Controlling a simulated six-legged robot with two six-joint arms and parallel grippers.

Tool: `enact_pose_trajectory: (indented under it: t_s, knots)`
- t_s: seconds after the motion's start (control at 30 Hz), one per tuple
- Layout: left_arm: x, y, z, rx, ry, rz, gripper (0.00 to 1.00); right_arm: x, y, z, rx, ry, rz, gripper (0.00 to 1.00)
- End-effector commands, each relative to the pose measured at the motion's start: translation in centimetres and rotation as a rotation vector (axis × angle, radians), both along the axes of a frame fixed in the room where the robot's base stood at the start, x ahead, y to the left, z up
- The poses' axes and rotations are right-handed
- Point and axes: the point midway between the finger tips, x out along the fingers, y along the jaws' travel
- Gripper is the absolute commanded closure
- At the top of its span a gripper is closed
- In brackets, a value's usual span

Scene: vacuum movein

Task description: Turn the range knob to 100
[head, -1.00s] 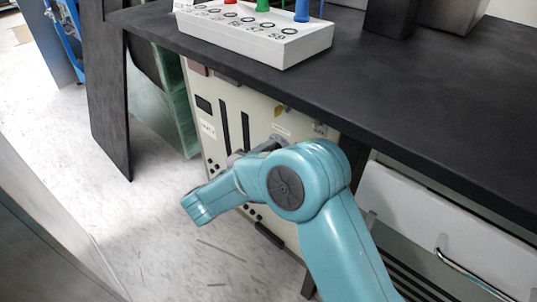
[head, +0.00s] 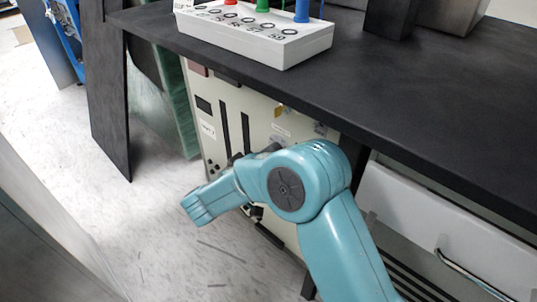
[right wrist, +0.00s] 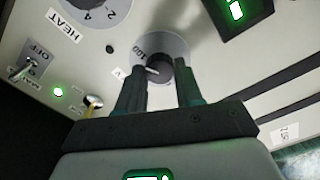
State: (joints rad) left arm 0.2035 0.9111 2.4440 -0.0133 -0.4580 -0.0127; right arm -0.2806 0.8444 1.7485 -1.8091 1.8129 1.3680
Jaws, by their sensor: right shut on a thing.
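The range knob (right wrist: 162,77) is a dark round knob on a grey dial plate marked 100 (right wrist: 153,50), in the right wrist view. A white mark on the knob points left, close to the 100 print. The knob sits between the fingertips of my right gripper (right wrist: 160,68), which is shut on it. The fingers hide part of the dial and most of the label beside it. In the head view the pale instrument panel (head: 268,115) stands under the black bench, and my right arm covers the knob and gripper there. My left gripper is out of view.
A dial labelled HEAT (right wrist: 92,8), a toggle switch (right wrist: 24,67) and a green lamp (right wrist: 58,92) lie left of the knob. A green-lit display (right wrist: 238,10) is above right. The black bench top (head: 400,95) overhangs the panel and carries a white box (head: 270,42).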

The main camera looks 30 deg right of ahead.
Motion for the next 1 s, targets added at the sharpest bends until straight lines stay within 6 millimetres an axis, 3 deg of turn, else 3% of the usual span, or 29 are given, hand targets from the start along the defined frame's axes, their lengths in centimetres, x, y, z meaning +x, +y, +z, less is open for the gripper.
enact_pose_trajectory:
  t_s: [0.33, 0.8, 0.83, 0.9, 1.0]
  knots:
    - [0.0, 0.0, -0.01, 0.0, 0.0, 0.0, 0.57, -0.06, 0.09, -0.13, 0.037, -0.1, 0.001, 0.95]
    - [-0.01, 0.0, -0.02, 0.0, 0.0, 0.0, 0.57, -0.05, 0.1, -0.13, 0.042, -0.112, 0.001, 0.95]
    - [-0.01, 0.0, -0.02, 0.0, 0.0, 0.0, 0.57, -0.05, 0.1, -0.13, 0.042, -0.112, 0.001, 0.61]
    - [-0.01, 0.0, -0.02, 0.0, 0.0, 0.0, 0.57, -0.04, 0.09, -0.13, 0.041, -0.112, 0.001, 0.39]
    - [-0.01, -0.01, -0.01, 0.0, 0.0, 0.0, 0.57, -0.03, 0.07, -0.09, 0.041, -0.113, 0.001, 0.39]
